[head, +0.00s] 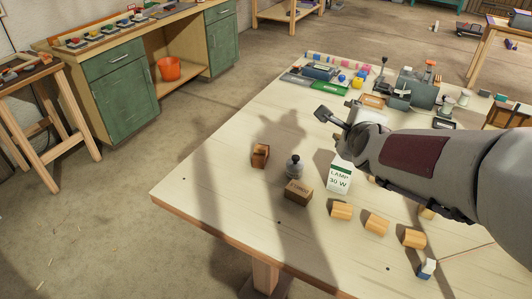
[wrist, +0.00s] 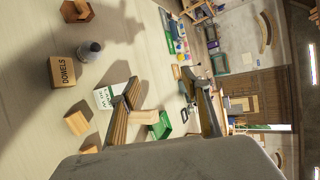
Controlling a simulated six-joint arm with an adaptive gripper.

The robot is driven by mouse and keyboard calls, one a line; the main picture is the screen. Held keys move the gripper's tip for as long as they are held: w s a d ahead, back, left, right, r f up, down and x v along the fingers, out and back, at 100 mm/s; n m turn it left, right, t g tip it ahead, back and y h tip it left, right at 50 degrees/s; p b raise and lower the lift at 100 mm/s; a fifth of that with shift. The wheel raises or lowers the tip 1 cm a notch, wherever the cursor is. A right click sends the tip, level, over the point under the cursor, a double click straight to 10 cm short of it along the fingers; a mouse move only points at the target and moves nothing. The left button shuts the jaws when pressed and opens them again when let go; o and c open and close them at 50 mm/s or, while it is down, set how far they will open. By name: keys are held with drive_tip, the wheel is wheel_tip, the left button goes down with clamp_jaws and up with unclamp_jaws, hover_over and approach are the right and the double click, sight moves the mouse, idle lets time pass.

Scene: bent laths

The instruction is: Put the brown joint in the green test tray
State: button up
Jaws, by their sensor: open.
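The brown joint (head: 260,155) appears to be the dark brown angular wooden piece at the left of the table. It also shows at the top left of the wrist view (wrist: 77,11). A green tray with a pale label (head: 328,87) lies towards the back of the table; its lettering is too small to read. Another green container (wrist: 161,126) shows beyond the fingers in the wrist view. My gripper (head: 333,116) is open above the table, well apart from the brown joint.
Several light wooden blocks (head: 377,223) lie nearer the front. An orange tray (head: 372,101) and tools crowd the back. The table's left corner is clear.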

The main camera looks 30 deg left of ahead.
drive_tip(key=w+a+f+m+t, duration=0.1)
drive_tip(key=w+a+f+m, duration=0.3)
drive_tip(key=a, duration=0.5)
drive_tip(key=m+t+h, duration=0.1)
drive_tip(key=m+t, duration=0.4)
drive_tip(key=m, duration=0.8)
approach(260, 150)
drive_tip(key=w, duration=0.2)
drive_tip(key=w+a+r, duration=0.1)
drive_tip(key=w, duration=0.1)
drive_tip(key=shift+s+a+f+m+h, duration=0.1)
drive_tip(key=shift+s+f+m+h, duration=0.2)
drive_tip(key=shift+s+f, duration=0.15)
drive_tip(key=shift+w+r, duration=0.1)
drive_tip(key=shift+w, duration=0.05)
drive_tip(key=shift+x, duration=1.2)
drive_tip(key=shift+x, duration=2.6)
